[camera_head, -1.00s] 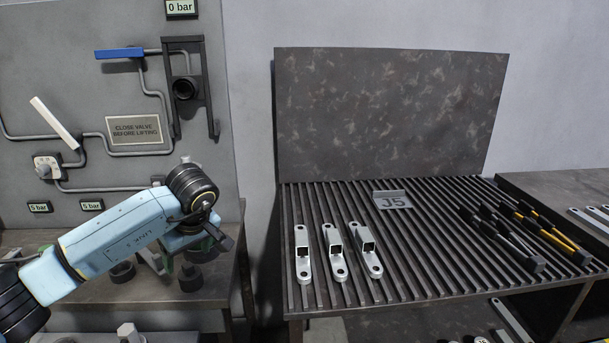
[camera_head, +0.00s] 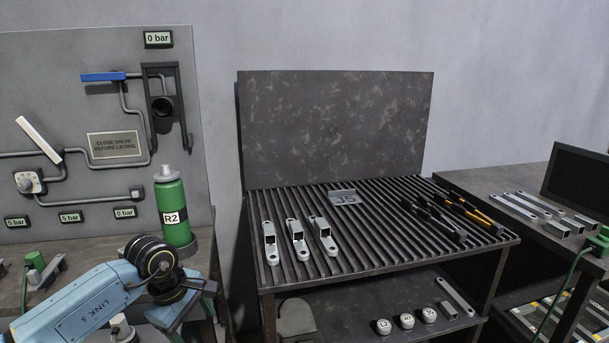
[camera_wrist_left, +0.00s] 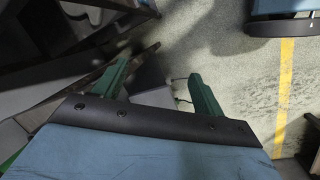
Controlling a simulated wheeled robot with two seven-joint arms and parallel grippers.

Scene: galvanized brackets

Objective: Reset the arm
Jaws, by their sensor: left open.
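My left arm (camera_head: 85,305) comes in from the lower left in the head view, bent low in front of the left bench. Its gripper (camera_head: 188,312) hangs below the dark wrist joint and is partly hidden by it. In the left wrist view the two green fingers of my left gripper (camera_wrist_left: 162,85) stand apart, with nothing between them but a view down towards the floor. A green bottle (camera_head: 175,215) marked R2 stands upright behind the wrist, apart from the fingers. My right gripper is not in view.
A valve panel (camera_head: 60,190) stands behind the left bench. The slatted table (camera_head: 375,230) holds three metal brackets (camera_head: 298,240), a J5 plate (camera_head: 345,197) and dark and yellow tools (camera_head: 450,207). Another bench (camera_head: 480,178) with metal bars is at right. Bare floor (camera_wrist_left: 240,75) shows in the wrist view.

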